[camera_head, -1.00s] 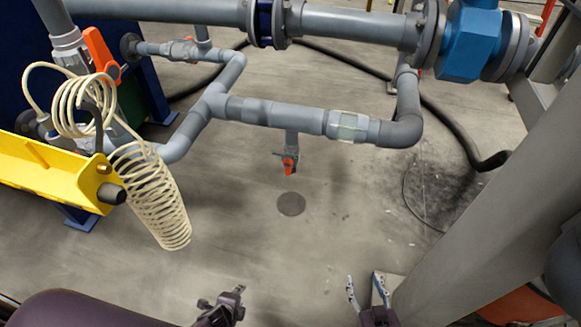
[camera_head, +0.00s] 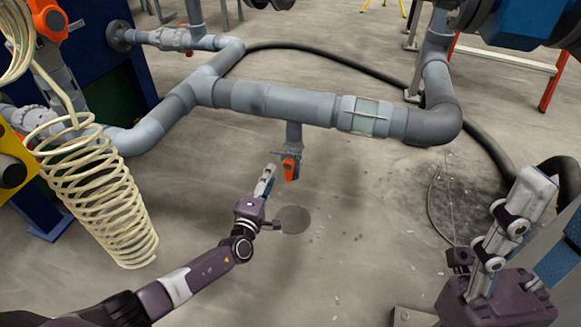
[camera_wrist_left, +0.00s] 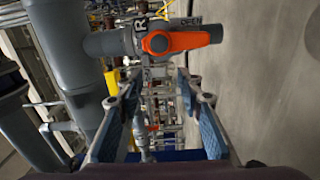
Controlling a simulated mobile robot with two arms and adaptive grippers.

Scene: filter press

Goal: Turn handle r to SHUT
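Handle r (camera_head: 290,168) is a small orange lever on a grey valve stub under the horizontal pipe. In the left wrist view, handle r (camera_wrist_left: 185,41) lies across the picture, pivot at its left end. A label R and a partly covered word that looks like OPEN stand beside it. My left gripper (camera_head: 267,178) is just left of the handle in the head view. In the left wrist view, my left gripper (camera_wrist_left: 157,85) is open, with nothing between its fingertips; the handle is beyond them. My right gripper (camera_head: 500,225) is at the right, seen side-on, away from the handle.
The grey pipe (camera_head: 275,100) runs above the handle. A cream coiled hose (camera_head: 95,195) hangs at the left, near another orange handle (camera_head: 48,20). A black hose (camera_head: 345,62) lies on the floor behind. The floor below the valve is open, with a round dark cover (camera_head: 293,220).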

